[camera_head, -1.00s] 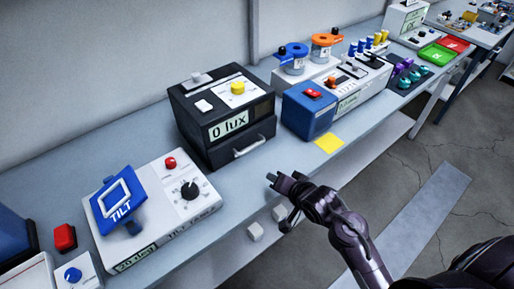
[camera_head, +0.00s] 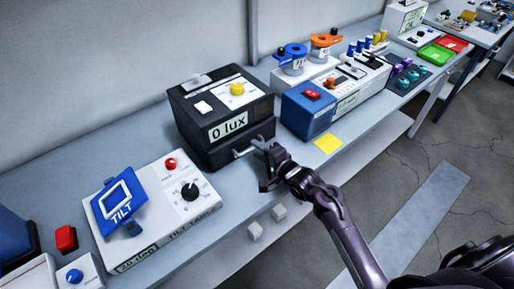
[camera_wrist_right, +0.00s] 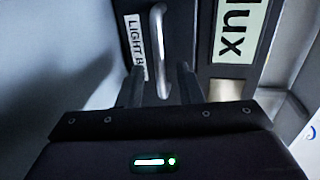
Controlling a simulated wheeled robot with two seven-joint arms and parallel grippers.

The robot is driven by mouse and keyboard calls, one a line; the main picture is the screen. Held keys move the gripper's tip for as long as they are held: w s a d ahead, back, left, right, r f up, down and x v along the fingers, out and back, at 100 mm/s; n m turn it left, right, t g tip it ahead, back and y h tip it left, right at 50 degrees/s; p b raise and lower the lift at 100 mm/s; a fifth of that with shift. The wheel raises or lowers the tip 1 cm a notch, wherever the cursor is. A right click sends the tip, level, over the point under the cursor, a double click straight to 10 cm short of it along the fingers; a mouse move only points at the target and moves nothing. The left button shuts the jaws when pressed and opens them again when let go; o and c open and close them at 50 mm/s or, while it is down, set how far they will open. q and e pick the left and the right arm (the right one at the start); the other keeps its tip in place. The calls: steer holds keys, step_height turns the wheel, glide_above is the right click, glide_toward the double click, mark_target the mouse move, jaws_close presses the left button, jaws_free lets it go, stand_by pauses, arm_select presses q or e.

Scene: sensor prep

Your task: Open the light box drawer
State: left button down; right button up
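The light box (camera_head: 190,122) is a black box with a "0 lux" display, standing on the bench. Its drawer front (camera_wrist_right: 132,65) carries a "LIGHT B…" label and looks flush with the box. The pale bar handle (camera_head: 243,153) sticks out from the drawer; it also shows in the right wrist view (camera_wrist_right: 158,40). My right gripper (camera_head: 265,166) is at the handle's right end in the head view. In the right wrist view its two fingers (camera_wrist_right: 160,86) are apart, one on each side of the handle; contact is not clear. My left gripper is out of view.
The white tilt table (camera_head: 165,215) stands to the left of the light box. A blue box (camera_head: 305,110) with a red switch and a yellow square (camera_head: 328,143) lie to the right. Two small pale cubes (camera_head: 255,230) show below the bench's front edge.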

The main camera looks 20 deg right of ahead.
steer(key=shift+w+a+f, duration=0.1)
steer(key=shift+w+a, duration=0.1)
steer(key=shift+w, duration=0.3)
jaws_close()
